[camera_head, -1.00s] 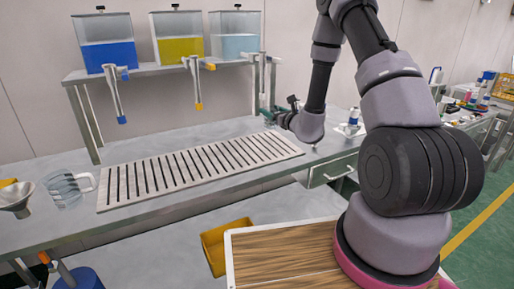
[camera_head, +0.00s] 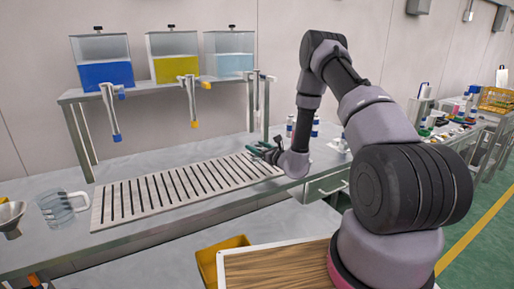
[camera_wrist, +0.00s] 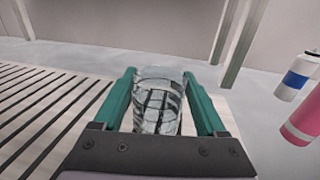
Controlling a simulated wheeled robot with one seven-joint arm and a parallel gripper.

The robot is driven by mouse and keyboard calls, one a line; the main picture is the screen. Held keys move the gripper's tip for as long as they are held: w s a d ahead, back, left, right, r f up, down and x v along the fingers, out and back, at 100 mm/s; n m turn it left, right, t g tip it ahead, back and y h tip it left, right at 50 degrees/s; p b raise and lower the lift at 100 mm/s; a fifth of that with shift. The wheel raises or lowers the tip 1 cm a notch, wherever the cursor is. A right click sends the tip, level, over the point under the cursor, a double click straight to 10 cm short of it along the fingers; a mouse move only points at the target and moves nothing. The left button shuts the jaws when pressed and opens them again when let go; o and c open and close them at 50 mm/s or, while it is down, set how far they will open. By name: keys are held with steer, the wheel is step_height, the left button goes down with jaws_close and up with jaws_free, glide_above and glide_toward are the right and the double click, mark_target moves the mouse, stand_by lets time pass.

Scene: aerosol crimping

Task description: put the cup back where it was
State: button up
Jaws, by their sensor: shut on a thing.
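My gripper (camera_head: 258,150) is over the right end of the slatted drain tray in the head view. In the wrist view its two green fingers are shut on a clear glass cup (camera_wrist: 157,100), one on each side. The cup looks upright and empty. The cup cannot be made out in the head view. The slatted tray (camera_head: 98,219) lies along the bench; it shows at the left in the wrist view (camera_wrist: 40,92). Whether the cup's base touches anything is hidden.
Blue (camera_head: 103,65), yellow (camera_head: 175,60) and pale (camera_head: 230,55) dispensers stand on a shelf behind the tray. A glass jug (camera_head: 60,208) and metal funnel (camera_head: 10,215) are at left. A white-and-blue bottle (camera_wrist: 298,75) and a pink one (camera_wrist: 303,118) stand right of my gripper.

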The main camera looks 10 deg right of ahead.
steer(key=o, duration=1.3)
steer(key=shift+f, duration=0.1)
steer(key=shift+o, duration=0.2)
